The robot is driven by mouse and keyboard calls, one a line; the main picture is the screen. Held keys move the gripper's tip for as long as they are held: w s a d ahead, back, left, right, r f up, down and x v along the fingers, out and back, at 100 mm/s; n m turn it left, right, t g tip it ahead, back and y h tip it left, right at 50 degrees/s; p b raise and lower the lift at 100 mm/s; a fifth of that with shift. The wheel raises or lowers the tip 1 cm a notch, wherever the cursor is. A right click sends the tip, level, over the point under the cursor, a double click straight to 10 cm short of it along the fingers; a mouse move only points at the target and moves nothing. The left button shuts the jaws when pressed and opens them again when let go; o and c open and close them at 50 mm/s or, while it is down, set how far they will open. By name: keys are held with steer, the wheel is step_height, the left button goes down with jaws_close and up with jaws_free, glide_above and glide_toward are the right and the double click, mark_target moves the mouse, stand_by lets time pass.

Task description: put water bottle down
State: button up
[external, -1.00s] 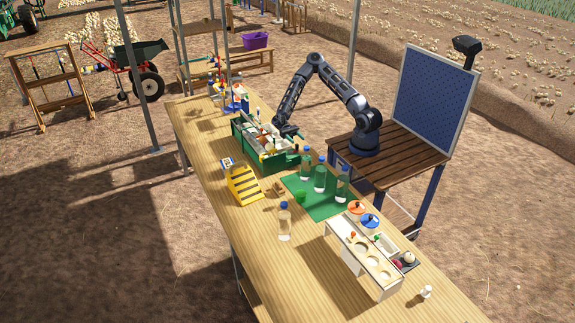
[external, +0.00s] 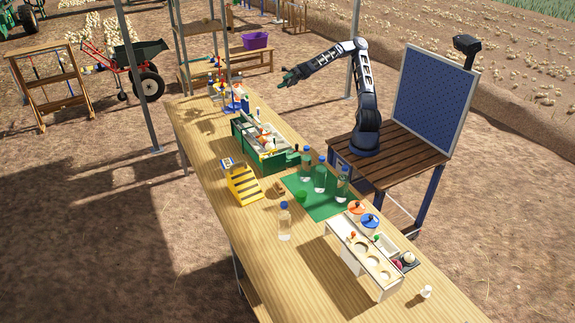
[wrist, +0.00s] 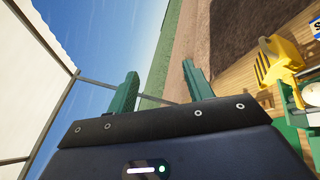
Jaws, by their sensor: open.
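Several clear water bottles with blue caps stand upright on the table. One bottle (external: 284,222) stands alone near the table's front edge. Three more stand on or beside the green mat (external: 299,185): a left bottle (external: 306,168), a middle bottle (external: 320,178) and a right bottle (external: 342,186). My gripper (external: 288,80) is raised high above the far side of the table, well away from the bottles. In the wrist view its green fingers (wrist: 158,90) are spread apart with nothing between them.
A green toolbox (external: 250,146) with items in it stands mid-table. A yellow-and-black striped ramp (external: 243,186), a small brown block (external: 279,188) and a white rack (external: 350,250) with round holes are nearby. The wooden table (external: 240,235) has bare space at its front.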

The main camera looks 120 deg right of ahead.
steer(key=s+a+r+m+g+h, duration=0.1)
steer(key=s+r+m+h, duration=0.1)
steer(key=s+m+h, duration=0.45)
steer(key=s+a+r+m+g+h, duration=0.15)
steer(key=s+m, duration=0.25)
steer(key=m, duration=0.5)
steer(key=s+a+f+m+g, duration=0.4)
steer(key=s+a+f+m, duration=0.2)
steer(key=a, duration=0.3)
steer(key=s+a+f+m+g, duration=0.5)
steer(key=s+a+f+m, duration=0.2)
steer(key=a+m, duration=0.1)
steer(key=shift+s+a+f+h, duration=0.15)
steer(key=shift+s+a+h, duration=0.05)
steer(key=shift+a+h, duration=0.25)
